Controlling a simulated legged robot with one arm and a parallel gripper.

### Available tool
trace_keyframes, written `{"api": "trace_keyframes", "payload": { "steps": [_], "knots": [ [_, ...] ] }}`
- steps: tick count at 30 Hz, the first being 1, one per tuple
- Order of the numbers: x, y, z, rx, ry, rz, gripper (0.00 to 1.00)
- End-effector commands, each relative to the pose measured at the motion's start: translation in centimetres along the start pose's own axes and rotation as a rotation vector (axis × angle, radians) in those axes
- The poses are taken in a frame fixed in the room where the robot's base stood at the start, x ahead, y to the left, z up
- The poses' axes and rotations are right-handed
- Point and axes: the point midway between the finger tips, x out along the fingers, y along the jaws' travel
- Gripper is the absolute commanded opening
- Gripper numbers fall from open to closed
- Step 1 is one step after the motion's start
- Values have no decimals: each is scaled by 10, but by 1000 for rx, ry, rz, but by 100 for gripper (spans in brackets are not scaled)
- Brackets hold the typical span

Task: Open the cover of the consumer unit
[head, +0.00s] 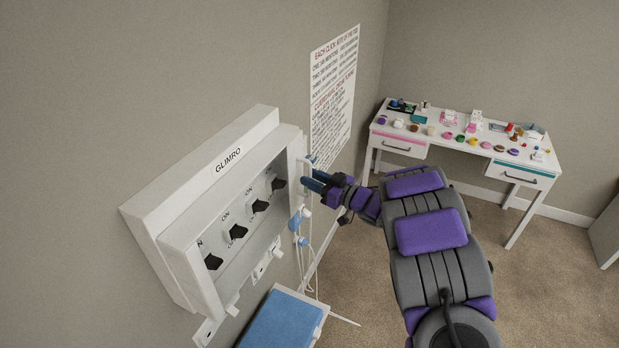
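The consumer unit (184,174) is a white box on the left wall, labelled GLIMRO. Several black switches (236,232) show in its recessed front, with ON marks beside them. White edge pieces (262,266) run along the lower right side of the front. I cannot tell which of them belong to the cover, or how far the cover is open. The fingers look close together. Whether they touch the unit or hold anything is unclear.
A blue-topped surface (284,328) stands below the unit, with thin white cords hanging near it. A printed poster (334,92) is on the wall behind. A white desk (408,133) with small colourful items stands at the back right. Carpet (560,270) is clear at right.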

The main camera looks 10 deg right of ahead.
Motion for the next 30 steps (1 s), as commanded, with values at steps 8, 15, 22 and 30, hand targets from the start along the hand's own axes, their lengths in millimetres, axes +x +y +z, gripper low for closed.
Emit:
{"api": "trace_keyframes", "payload": {
  "steps": [8,15,22,30],
  "knots": [
    [15,0,-2,0,4,0,33],
    [15,0,-1,0,3,0,31],
    [15,0,-1,0,3,1,9],
    [15,1,-1,0,3,1,0]
  ]
}}
